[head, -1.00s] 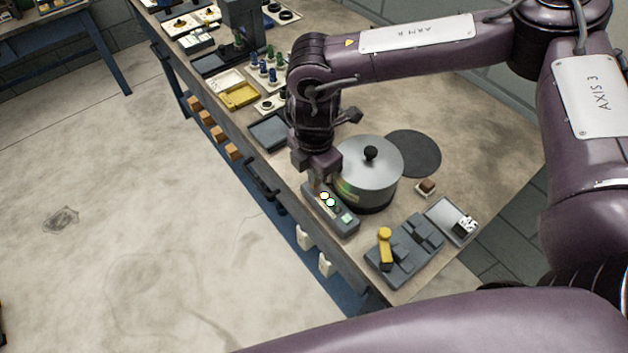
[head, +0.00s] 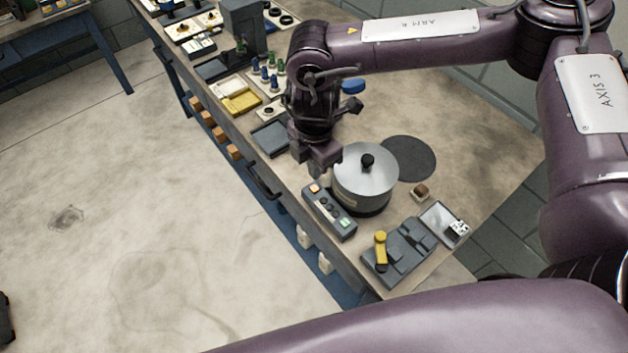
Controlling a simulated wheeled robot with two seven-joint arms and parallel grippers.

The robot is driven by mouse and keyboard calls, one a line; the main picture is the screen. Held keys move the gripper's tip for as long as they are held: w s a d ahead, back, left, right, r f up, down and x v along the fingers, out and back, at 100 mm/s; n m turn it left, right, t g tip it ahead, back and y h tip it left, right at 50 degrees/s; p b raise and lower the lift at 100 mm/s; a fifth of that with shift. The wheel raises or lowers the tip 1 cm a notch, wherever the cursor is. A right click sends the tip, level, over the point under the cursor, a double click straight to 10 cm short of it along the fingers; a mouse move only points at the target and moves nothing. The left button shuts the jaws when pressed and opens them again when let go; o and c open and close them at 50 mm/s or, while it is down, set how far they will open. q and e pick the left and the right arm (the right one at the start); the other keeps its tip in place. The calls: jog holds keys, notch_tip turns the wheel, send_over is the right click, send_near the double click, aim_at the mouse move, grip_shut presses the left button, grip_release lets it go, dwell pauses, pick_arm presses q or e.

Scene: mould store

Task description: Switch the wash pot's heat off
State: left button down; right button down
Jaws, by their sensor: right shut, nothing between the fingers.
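The wash pot (head: 364,187) is a steel pot with a lid and a black knob, standing on a dark round base near the bench's front edge. In front of it lies a grey control box (head: 329,211) with an orange button (head: 314,188) at its far end, a green button (head: 345,223) at its near end and dark, unlit lamps between. My right gripper (head: 324,177) is shut and empty, pointing down just above the far end of the box, beside the pot. Its fingertips are partly hard to see against the pot. My left gripper is out of view.
A grey block fixture with a yellow handle (head: 380,247) and a small tray (head: 437,215) stand on the near right. A dark round mat (head: 408,158) lies behind the pot. A dark tray (head: 271,138), a yellow tray (head: 242,102) and bottles stand farther left.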

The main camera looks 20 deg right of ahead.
jog(key=shift+r+p, duration=1.6)
jog(key=shift+r, duration=0.7)
jog(key=shift+f, duration=0.1)
